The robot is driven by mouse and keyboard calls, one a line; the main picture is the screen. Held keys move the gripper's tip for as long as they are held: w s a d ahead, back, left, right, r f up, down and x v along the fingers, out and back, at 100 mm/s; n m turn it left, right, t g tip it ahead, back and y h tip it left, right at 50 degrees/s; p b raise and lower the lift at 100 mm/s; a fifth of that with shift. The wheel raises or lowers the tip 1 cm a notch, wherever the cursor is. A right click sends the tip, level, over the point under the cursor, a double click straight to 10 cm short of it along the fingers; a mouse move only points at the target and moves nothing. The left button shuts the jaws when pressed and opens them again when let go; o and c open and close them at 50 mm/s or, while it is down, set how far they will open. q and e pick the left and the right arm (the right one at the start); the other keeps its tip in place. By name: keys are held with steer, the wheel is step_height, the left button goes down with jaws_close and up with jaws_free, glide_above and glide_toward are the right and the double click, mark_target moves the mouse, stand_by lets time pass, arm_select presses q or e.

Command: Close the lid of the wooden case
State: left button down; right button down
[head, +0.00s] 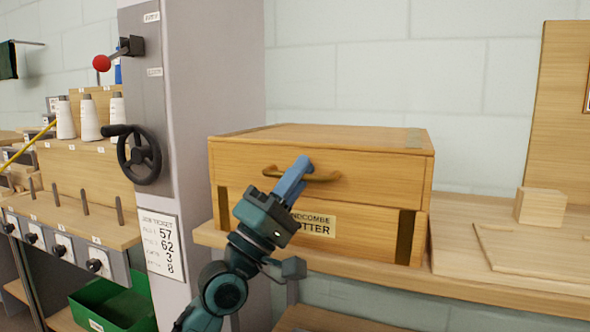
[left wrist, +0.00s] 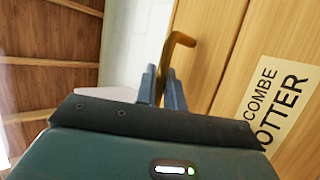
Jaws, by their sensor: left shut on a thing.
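The wooden case (head: 310,240) sits on a wooden shelf, with a nameplate on its front. Its lid (head: 240,172) lies level over the lower box, with a seam line between them; I cannot tell whether a thin gap is left. A curved brass handle (head: 322,178) is on the lid's front. In the left wrist view the handle (left wrist: 176,48) rises from between the fingertips (left wrist: 162,80). My right gripper is in neither view.
A grey column (head: 215,70) with a black handwheel (head: 140,155) stands left of the case. White thread cones (head: 90,118) and a green bin (head: 115,305) are further left. A wooden block (head: 540,205) and a flat board (head: 535,250) lie on the right.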

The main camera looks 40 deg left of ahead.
arm_select(q)
steer(key=shift+d+f, duration=0.2)
steer(key=shift+f, duration=0.2)
steer(key=c, duration=1.5)
jaws_free()
steer(key=shift+a+r, duration=0.1)
steer(key=shift+a, duration=0.05)
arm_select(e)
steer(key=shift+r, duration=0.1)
arm_select(q)
steer(key=shift+s, duration=0.1)
